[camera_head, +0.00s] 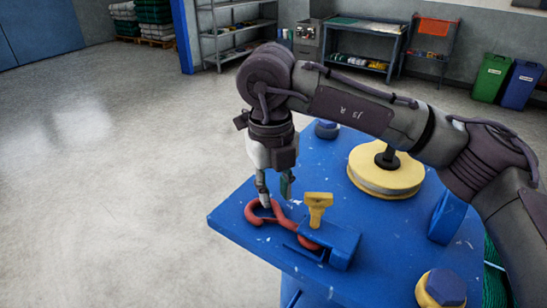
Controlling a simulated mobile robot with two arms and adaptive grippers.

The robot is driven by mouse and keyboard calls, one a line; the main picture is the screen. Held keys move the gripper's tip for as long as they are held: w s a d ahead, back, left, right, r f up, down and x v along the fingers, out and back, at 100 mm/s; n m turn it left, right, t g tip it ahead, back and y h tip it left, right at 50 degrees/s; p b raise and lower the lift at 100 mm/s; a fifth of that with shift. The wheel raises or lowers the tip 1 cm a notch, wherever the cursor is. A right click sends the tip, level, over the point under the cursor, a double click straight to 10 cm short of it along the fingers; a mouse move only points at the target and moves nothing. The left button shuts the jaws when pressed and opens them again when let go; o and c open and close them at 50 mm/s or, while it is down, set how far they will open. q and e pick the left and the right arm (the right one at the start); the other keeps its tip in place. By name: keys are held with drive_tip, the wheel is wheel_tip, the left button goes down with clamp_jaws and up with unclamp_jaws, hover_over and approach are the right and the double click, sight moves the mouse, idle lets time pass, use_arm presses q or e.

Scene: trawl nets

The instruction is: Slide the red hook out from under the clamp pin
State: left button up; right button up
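The red hook (262,220) lies on the blue machine top near its left corner. Its curved end is free, and its other end runs to the blue clamp block (333,247). The yellow clamp pin (318,207) stands upright with its T-shaped head, beside the hook's shank; its lower end is hidden. My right gripper (275,199) points down above the hook's curved end. Its fingers are apart with nothing seen between them. One fingertip overlaps the hook in the picture; I cannot tell whether they touch. My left gripper is not in view.
The blue machine top (385,255) also carries a yellow wheel (387,178), a blue bolt at the back and a yellow-ringed blue bolt (441,289) at the front right. Open floor lies to the left. Shelves and bins stand far behind.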

drive_tip(key=shift+f, duration=1.45)
clamp_jaws()
